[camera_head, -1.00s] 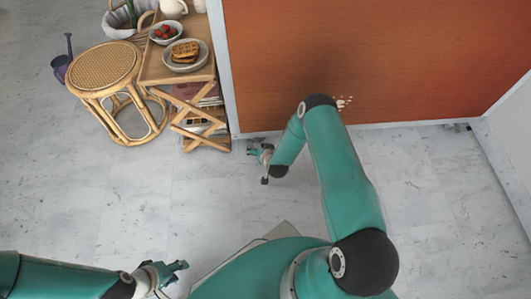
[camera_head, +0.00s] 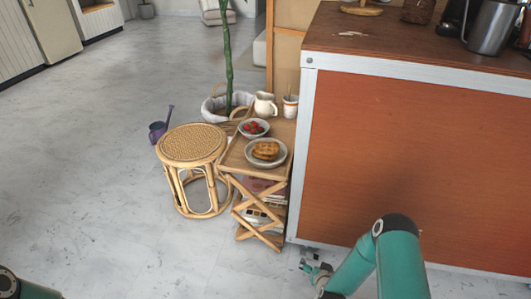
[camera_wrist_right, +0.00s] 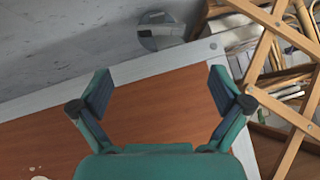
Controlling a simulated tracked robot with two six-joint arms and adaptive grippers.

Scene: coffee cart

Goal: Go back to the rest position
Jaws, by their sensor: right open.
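My right gripper (camera_head: 314,270) is low in the head view, in front of the orange-brown cart panel (camera_head: 410,160) near its lower left corner. In the right wrist view my right gripper (camera_wrist_right: 160,82) is open, its two fingers wide apart with nothing between them. The panel (camera_wrist_right: 160,110) and its pale metal frame show behind the fingers. Only a dark and teal piece of my left arm shows at the bottom left corner of the head view. My left gripper is out of the picture.
A small wooden folding table (camera_head: 236,158) stands left of the cart, holding a plate of waffles (camera_head: 266,150), a strawberry bowl (camera_head: 253,128) and a jug (camera_head: 264,105). A rattan stool (camera_head: 192,145) and purple watering can (camera_head: 159,130) stand beside it. The floor on the left is clear.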

